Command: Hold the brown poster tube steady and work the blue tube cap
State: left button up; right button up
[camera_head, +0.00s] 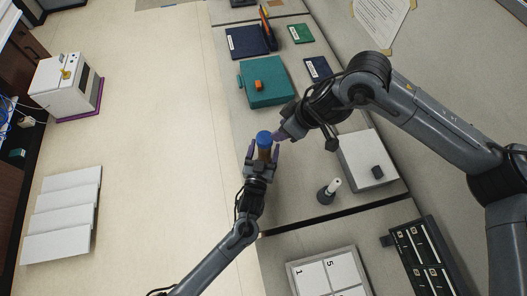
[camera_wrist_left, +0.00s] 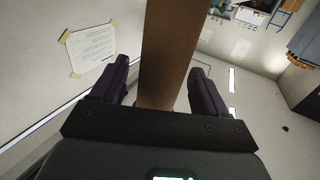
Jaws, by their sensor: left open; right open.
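The brown poster tube (camera_head: 264,154) stands with its blue tube cap (camera_head: 264,137) at the upper end, in the middle of the head view. My left gripper (camera_head: 263,153) is open around the tube, one finger on each side. In the left wrist view the tube (camera_wrist_left: 168,55) passes between the open fingers, with small gaps showing beside it. My right gripper (camera_head: 281,132) is open just right of the cap. Its fingers are partly hidden, and I cannot tell whether they touch the cap.
A teal box (camera_head: 265,92) with an orange item on it lies behind the grippers. A dark stand with a white top (camera_head: 332,187) and a white tray (camera_head: 358,160) are to the right.

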pick_arm(q)
jog(key=shift+c, duration=0.3)
jog(key=c, duration=1.3)
